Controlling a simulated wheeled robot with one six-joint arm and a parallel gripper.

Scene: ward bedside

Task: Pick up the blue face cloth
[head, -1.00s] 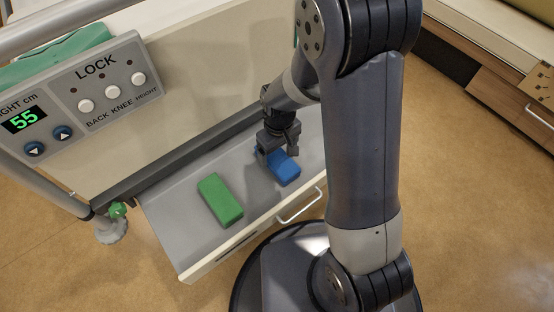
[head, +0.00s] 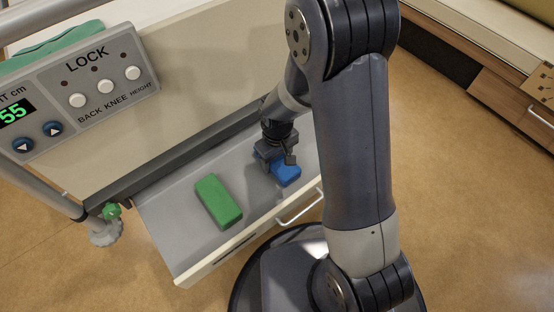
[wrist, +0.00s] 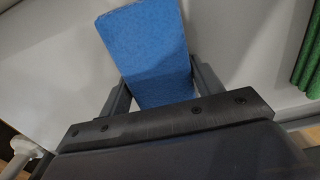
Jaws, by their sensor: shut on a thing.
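The blue face cloth (head: 287,172) is a folded block in the open drawer, right of the green cloth. My gripper (head: 275,160) is over it in the head view, with its fingers down at the cloth and hiding part of it. In the wrist view the blue cloth (wrist: 146,50) lies between the two fingers (wrist: 160,90), one on each side. My gripper is shut on the cloth. I cannot tell whether the cloth is clear of the drawer floor.
A green folded cloth (head: 218,201) lies in the drawer (head: 172,226) to the left. The drawer has a front edge and a handle (head: 299,207). A control panel (head: 85,92) and bed rail stand at the left. A wooden cabinet (head: 490,84) is at the upper right.

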